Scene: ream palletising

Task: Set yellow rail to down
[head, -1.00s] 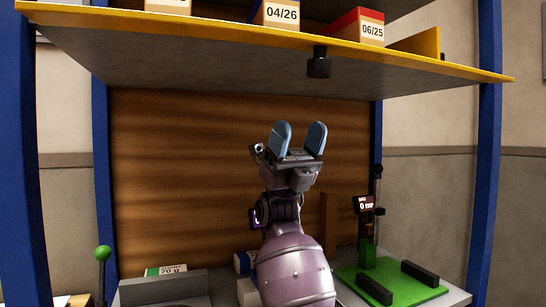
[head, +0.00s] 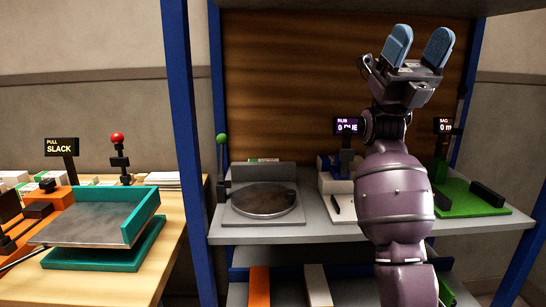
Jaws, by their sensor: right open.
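The yellow rail is out of view in the head view now. Earlier it ran along the front edge of the upper shelf, with a black knob below it. My right gripper (head: 418,43) is raised with its two blue fingers pointing up and apart. It is open and empty, in front of the brown back panel (head: 300,70). My left gripper is not in view.
The grey bench (head: 300,236) holds a round dark plate (head: 263,200), a green-knobbed lever (head: 222,140) and a green base (head: 460,200). Blue posts (head: 180,120) frame it. A wooden table (head: 185,215) at left carries a teal tray (head: 105,258) and a red-knobbed lever (head: 117,139).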

